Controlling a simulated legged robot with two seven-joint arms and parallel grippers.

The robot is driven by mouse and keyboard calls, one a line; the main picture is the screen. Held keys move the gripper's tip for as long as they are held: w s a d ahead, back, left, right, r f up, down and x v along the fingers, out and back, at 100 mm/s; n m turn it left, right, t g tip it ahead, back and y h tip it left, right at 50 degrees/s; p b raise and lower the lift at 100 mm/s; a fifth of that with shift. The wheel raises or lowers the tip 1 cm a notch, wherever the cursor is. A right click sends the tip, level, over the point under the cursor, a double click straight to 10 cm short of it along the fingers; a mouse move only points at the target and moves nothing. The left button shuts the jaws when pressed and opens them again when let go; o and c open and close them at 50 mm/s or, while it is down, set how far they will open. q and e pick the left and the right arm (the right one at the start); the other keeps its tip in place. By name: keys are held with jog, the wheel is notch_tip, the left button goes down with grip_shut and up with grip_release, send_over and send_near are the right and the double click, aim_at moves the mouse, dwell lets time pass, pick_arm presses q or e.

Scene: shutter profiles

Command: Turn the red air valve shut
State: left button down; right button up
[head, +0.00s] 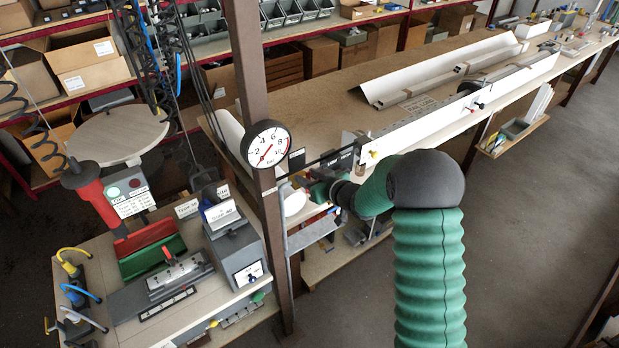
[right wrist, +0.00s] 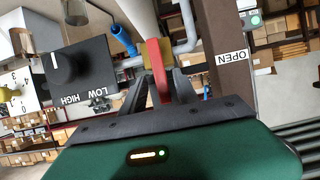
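The red air valve lever (right wrist: 158,72) shows in the right wrist view, on a pale pipe that comes down from the top. My right gripper (right wrist: 162,78) has one dark finger on each side of the lever, and the lever fills the gap between the fingertips. In the head view my right gripper (head: 322,189) is by the brown post (head: 264,195), and I cannot make out the lever there. An "OPEN" label (right wrist: 232,56) is on the post beside the valve. My left gripper is not in view.
A round pressure gauge (head: 266,145) with a red needle hangs on the post. A black box with a HIGH/LOW knob (right wrist: 68,68) is close left of the fingers. A bench (head: 130,270) with a fixture stands left, a long workbench (head: 330,75) behind.

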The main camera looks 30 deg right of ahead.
jog(key=b+v, duration=0.3)
jog(key=v, duration=1.3)
jog(key=shift+s, duration=0.35)
jog(key=shift+w, duration=0.1)
